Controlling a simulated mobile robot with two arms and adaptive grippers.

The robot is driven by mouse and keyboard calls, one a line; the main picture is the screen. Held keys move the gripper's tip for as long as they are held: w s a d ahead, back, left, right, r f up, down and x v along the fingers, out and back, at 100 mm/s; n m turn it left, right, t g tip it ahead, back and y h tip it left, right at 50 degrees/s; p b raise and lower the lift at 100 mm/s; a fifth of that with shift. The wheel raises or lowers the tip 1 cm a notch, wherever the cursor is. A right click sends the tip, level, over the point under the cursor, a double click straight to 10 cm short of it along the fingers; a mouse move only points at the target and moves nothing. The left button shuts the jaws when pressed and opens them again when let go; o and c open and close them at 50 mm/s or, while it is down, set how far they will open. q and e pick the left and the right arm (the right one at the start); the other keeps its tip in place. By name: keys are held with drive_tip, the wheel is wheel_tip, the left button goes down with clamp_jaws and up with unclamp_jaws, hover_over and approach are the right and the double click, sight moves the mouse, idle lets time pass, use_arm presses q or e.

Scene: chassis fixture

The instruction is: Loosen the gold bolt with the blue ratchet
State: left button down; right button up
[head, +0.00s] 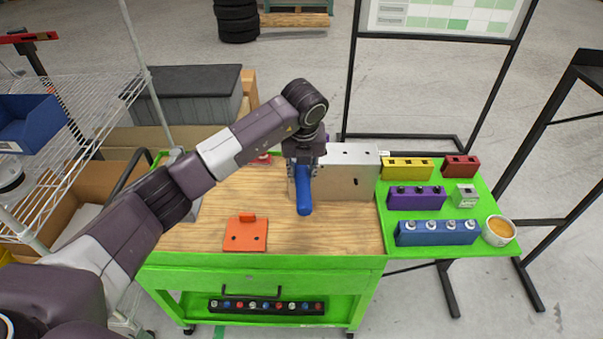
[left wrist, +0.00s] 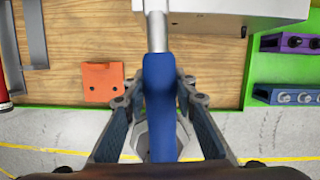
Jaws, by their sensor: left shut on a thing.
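The blue ratchet (head: 303,192) is in my left gripper (head: 303,168), in front of the metal chassis box (head: 346,174) on the wooden bench top. In the left wrist view, my left gripper (left wrist: 160,105) is shut around the ratchet's blue handle (left wrist: 160,82). The ratchet's silver shaft (left wrist: 157,32) reaches to the pale chassis box (left wrist: 240,10). The far end of the shaft is out of the picture, so I cannot tell what it touches. I cannot make out the gold bolt in either view. My right gripper is not in view.
An orange plate (head: 245,234) lies on the bench left of the ratchet. On the green side shelf (head: 451,243) stand yellow, red, purple and blue blocks and a white bowl (head: 498,231). A wire shelf (head: 88,103) stands at left. The front wood is mostly clear.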

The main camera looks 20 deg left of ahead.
use_arm(q)
drive_tip(key=shift+s+d+f, duration=0.1)
drive_tip(key=shift+s+f, duration=0.05)
drive_tip(key=shift+f, duration=0.05)
drive_tip(key=shift+w+d+n+b, duration=0.45)
drive_tip(key=shift+d+n+b, duration=0.05)
drive_tip(key=shift+d+n, duration=0.35)
drive_tip(key=shift+w+r, duration=0.2)
drive_tip(key=shift+r, duration=0.3)
